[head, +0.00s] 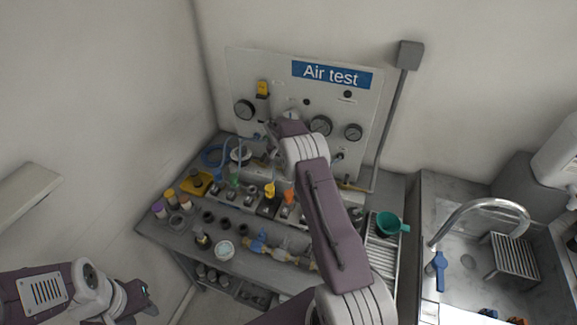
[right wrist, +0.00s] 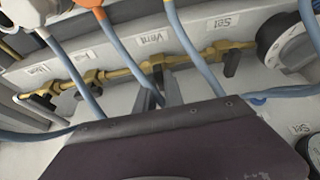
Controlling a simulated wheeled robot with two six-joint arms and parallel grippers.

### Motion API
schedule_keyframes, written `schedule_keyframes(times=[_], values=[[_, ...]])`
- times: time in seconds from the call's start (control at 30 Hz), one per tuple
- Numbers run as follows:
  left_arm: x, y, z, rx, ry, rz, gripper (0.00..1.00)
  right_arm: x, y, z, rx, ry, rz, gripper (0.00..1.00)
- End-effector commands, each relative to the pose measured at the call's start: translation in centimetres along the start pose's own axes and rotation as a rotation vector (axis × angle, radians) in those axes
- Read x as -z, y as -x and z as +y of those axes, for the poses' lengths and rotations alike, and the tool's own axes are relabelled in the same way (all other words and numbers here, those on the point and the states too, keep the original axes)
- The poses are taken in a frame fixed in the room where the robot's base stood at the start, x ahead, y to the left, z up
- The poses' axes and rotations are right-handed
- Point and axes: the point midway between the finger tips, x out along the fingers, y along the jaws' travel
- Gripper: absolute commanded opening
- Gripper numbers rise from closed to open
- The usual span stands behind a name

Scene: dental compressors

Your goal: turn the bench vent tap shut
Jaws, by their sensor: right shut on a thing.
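The bench vent tap (right wrist: 158,71) is a small dark lever on a brass pipe, below a label reading "Vent" in the right wrist view. My right gripper (right wrist: 159,93) comes up from below, with its two grey fingers around this lever and shut on it. The fingers cover part of the lever, so its exact angle is hard to read. In the head view my right arm reaches to the Air test panel (head: 270,75) and hides the tap. My left gripper (head: 146,297) hangs at lower left, away from the bench; its jaw gap is unclear.
The brass pipe (right wrist: 118,76) carries other dark-levered taps, including one under "Set" (right wrist: 232,62). Blue hoses (right wrist: 192,45) cross close to the gripper. The bench (head: 160,232) holds many small parts. A sink tap (head: 480,207) stands at right.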

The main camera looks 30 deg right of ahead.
Motion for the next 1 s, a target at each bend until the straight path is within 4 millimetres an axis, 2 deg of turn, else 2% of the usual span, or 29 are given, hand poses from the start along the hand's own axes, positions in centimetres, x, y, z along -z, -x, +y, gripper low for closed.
schedule_keyframes(times=[0.53, 0.57, 0.6, 0.63, 0.9, 1.0], values=[[-0.03, -0.35, -0.01, 0.0, 0.0, 0.0, 0.36, 0.15, 0.1, -0.05, -0.008, -0.026, 0.003, 0.0], [-0.03, -0.35, -0.01, 0.0, 0.0, 0.0, 0.36, 0.15, 0.1, -0.04, -0.008, -0.025, 0.002, 0.21], [-0.03, -0.35, -0.01, 0.0, 0.0, 0.0, 0.36, 0.13, 0.1, -0.04, -0.008, -0.025, 0.002, 0.32], [-0.03, -0.35, -0.01, 0.0, 0.0, 0.0, 0.36, 0.12, 0.09, -0.04, -0.008, -0.025, 0.002, 0.35], [-0.04, -0.38, -0.01, 0.0, 0.0, 0.0, 0.36, 0.06, 0.09, -0.03, -0.009, -0.024, 0.001, 0.35], [-0.07, -0.7, -0.02, 0.0, 0.0, 0.0, 0.36, 0.11, 0.93, -0.1, -0.008, -0.024, 0.003, 0.35]])
